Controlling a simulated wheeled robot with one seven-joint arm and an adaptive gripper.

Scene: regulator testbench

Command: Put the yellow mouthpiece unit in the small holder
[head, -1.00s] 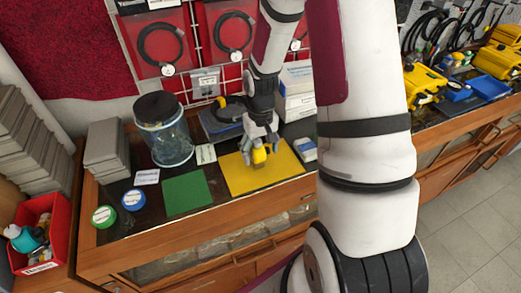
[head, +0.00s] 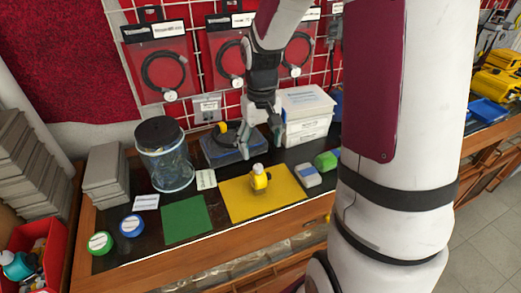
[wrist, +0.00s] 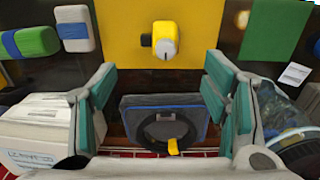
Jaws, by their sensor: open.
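The yellow mouthpiece unit (head: 261,181), with a dark part on one side and a pale top, stands on the yellow mat (head: 240,206). The wrist view shows the unit from above (wrist: 165,39). My gripper (head: 262,152) is open and empty, above and behind the unit, apart from it. In the wrist view the spread fingers (wrist: 160,80) frame a dark case with a black ring (wrist: 170,130) and a small yellow piece. The same ring shows in the head view (head: 229,138). I cannot tell which thing is the small holder.
A green mat (head: 187,220) lies left of the yellow one. A clear bin (head: 165,160) and stacked grey boxes (head: 106,172) stand further left. White boxes (head: 307,115) stand behind at right. A blue-white block (head: 307,176) and a green block (head: 326,160) lie right of the mat.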

